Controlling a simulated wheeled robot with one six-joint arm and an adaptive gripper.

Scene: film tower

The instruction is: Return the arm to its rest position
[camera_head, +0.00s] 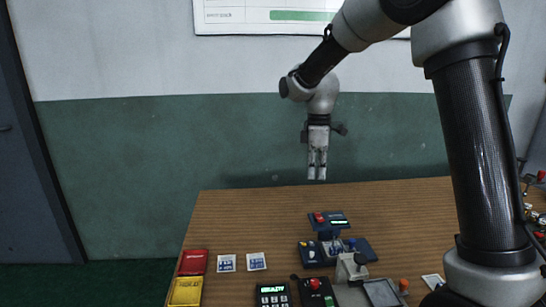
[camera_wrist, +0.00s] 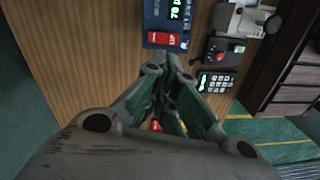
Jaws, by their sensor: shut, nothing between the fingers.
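My gripper (camera_head: 317,172) hangs fingers down in the head view, in front of the green lower wall and above the far edge of the wooden table (camera_head: 230,216). Its fingers are together with nothing between them, and it touches nothing that I can see. My arm reaches in from the upper right and bends down to it. In the wrist view my gripper (camera_wrist: 168,74) fills the lower middle, with the table (camera_wrist: 60,40) beyond it.
Blue devices with red buttons (camera_head: 328,221) and a grey machine (camera_head: 350,268) stand on the table. A keypad (camera_head: 272,295), white cards (camera_head: 256,261), a red tray (camera_head: 193,262) and a yellow tray (camera_head: 186,291) lie nearer. The table's far left is clear. A whiteboard (camera_head: 240,15) hangs behind.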

